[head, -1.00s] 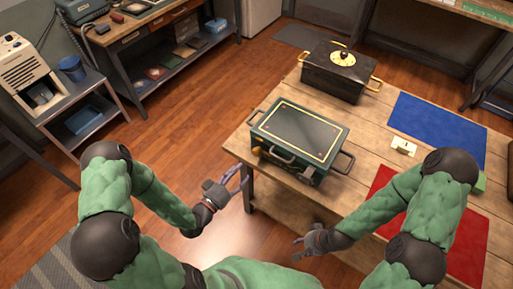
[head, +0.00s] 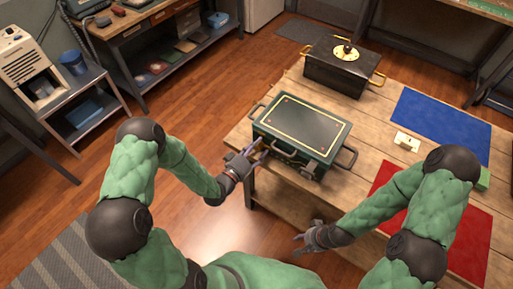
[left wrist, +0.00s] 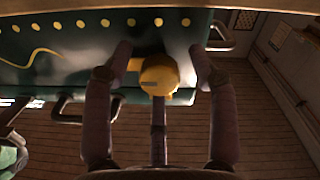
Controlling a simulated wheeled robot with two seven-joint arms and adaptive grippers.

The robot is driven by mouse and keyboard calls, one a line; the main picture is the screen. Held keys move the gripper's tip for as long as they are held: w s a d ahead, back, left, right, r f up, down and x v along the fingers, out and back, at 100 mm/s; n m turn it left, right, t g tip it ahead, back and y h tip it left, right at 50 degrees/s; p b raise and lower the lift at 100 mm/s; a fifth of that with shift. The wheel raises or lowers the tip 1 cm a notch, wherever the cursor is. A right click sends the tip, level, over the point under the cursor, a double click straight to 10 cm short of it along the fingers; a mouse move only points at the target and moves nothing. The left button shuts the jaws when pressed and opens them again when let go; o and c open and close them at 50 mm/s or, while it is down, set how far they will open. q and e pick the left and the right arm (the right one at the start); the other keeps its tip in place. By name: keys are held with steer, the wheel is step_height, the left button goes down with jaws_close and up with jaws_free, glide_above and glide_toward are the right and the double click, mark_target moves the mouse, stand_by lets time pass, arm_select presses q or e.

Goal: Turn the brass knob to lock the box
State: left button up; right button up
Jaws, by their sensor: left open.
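The dark green box (head: 300,125) with gold trim stands closed at the left end of the wooden table. Its brass knob (left wrist: 160,75) shows in the left wrist view on the box's green face, with a narrow slot or mark on it. In the head view my left gripper mostly covers the knob. My left gripper (head: 257,154) is at the box's near left corner. In the left wrist view its open fingers (left wrist: 160,70) stand on both sides of the knob, with gaps visible. My right gripper (head: 300,243) is low in front of the table, away from the box; its finger opening is too small to judge.
A black box (head: 338,75) with brass handles and a round top fitting stands behind. A blue mat (head: 440,125), a small cream item (head: 407,142) and a red mat (head: 465,235) lie to the right. A metal handle (left wrist: 85,108) shows beside the knob.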

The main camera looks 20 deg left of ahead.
arm_select(q)
steer(key=shift+c, duration=0.2)
steer(key=c, duration=1.1)
steer(key=n, duration=0.4)
steer(key=shift+n, duration=0.4)
steer(key=n, duration=0.4)
steer(key=shift+f+n, duration=0.1)
steer(key=shift+n, duration=0.2)
steer(key=n, duration=0.4)
steer(key=shift+n+t, duration=0.3)
steer(key=shift+n, duration=0.1)
steer(key=shift+s+n+y+p, duration=0.1)
steer(key=shift+n+y+p, duration=0.35)
steer(key=shift+n, duration=1.55)
